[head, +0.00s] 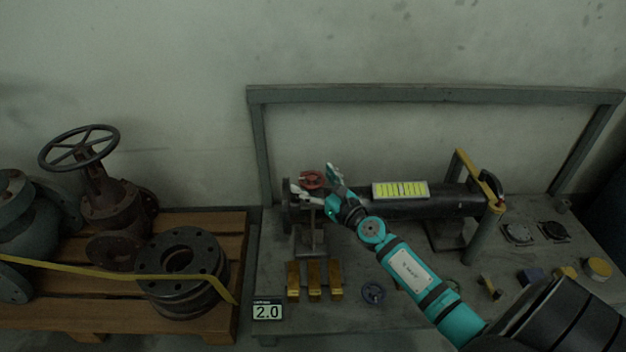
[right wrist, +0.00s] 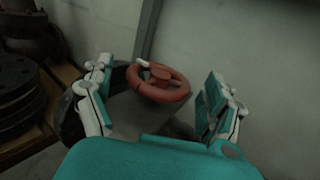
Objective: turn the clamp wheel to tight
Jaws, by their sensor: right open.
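The red clamp wheel (head: 312,180) sits at the left end of the dark pipe (head: 365,204) on the bench. In the right wrist view the wheel (right wrist: 158,82) lies ahead, between the two spread fingers, and its rim and hub are visible. My right gripper (head: 319,184) is open at the wheel, with a finger on either side of it. In the right wrist view the gripper (right wrist: 158,100) shows a gap between the wheel and the right finger; contact on the left is unclear. My left gripper is not in view.
A green-grey frame (head: 430,92) stands behind the pipe. Several brass blocks (head: 314,281) and a small blue handwheel (head: 373,292) lie on the bench front. A rusty valve (head: 104,200) and flanges (head: 180,270) stand on a wooden pallet (head: 228,255) at left.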

